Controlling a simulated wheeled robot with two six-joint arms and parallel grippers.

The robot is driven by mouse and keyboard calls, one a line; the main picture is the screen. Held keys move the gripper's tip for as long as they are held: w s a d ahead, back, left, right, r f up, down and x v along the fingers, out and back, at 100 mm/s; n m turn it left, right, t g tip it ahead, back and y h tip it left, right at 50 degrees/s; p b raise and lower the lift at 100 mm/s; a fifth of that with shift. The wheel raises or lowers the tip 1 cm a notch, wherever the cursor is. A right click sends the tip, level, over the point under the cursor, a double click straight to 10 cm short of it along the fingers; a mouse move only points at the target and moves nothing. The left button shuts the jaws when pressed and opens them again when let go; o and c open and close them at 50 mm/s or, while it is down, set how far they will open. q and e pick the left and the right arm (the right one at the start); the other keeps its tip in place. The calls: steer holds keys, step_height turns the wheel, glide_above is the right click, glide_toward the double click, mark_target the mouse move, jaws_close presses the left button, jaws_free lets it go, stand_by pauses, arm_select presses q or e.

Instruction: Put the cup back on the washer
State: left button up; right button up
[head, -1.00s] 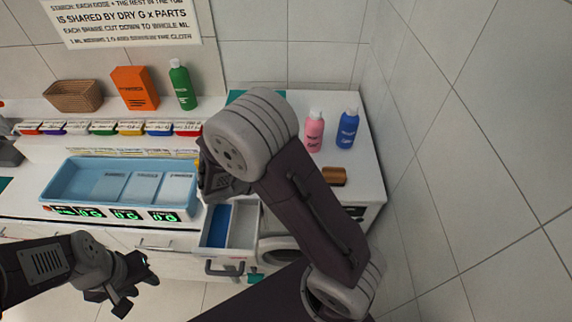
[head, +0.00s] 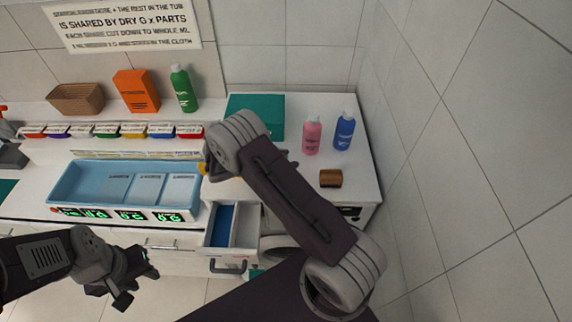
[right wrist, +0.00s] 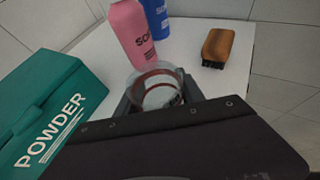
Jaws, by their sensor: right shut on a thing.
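A clear cup (right wrist: 158,90) with a reddish-brown band shows in the right wrist view, between the dark fingers of my right gripper (right wrist: 165,98), which is shut on it. It is over or on the white washer top (head: 357,170), just in front of the pink bottle; I cannot tell whether it touches the surface. In the head view my right arm hides the cup and most of that gripper. My left gripper (head: 138,283) is empty, with its fingers apart, low at the left in front of the counter.
A teal powder box (head: 262,108), a pink bottle (head: 312,136), a blue bottle (head: 344,131) and a wooden brush (head: 330,178) stand around the cup. An open drawer (head: 245,226) juts out below. A blue tub (head: 90,178) is left. Tiled wall bounds the right.

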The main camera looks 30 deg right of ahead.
step_height(320, 180, down, 4)
steer(key=shift+s+r+p, duration=0.1)
steer(key=shift+r+p, duration=0.15)
steer(key=shift+p, duration=0.55)
steer(key=shift+f, duration=0.2)
steer(key=shift+f+b, duration=0.15)
steer(key=shift+b, duration=0.15)
steer(key=o, duration=1.4)
